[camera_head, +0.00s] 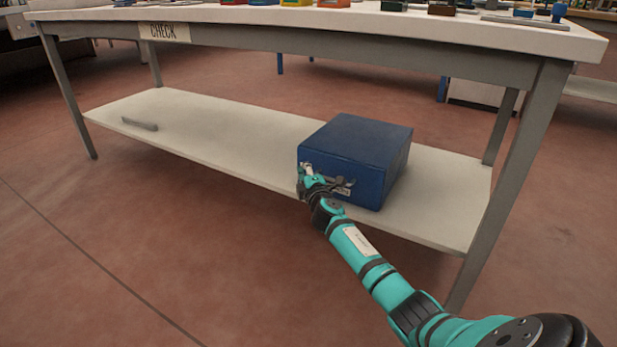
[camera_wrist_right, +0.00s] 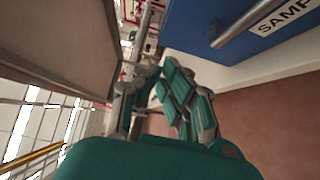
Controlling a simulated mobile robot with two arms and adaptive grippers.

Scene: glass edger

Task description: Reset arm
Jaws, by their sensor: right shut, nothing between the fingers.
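My right arm reaches in from the lower right in the head view. Its gripper (camera_head: 306,180) is at the front face of a blue box (camera_head: 358,150) that stands on the lower shelf of the CHECK table. In the right wrist view the gripper (camera_wrist_right: 160,80) is shut and empty. The blue box (camera_wrist_right: 205,30) shows there at the top right, with its bar handle (camera_wrist_right: 245,22) and a label reading "SAMP". The fingers are beside the handle, not around it. My left gripper is out of view.
The table's lower shelf (camera_head: 220,135) is mostly bare, with a small grey bar (camera_head: 139,124) at its left. The tabletop (camera_head: 400,25) above carries several small items along its back. A table leg (camera_head: 515,190) stands right of the box. The floor in front is clear.

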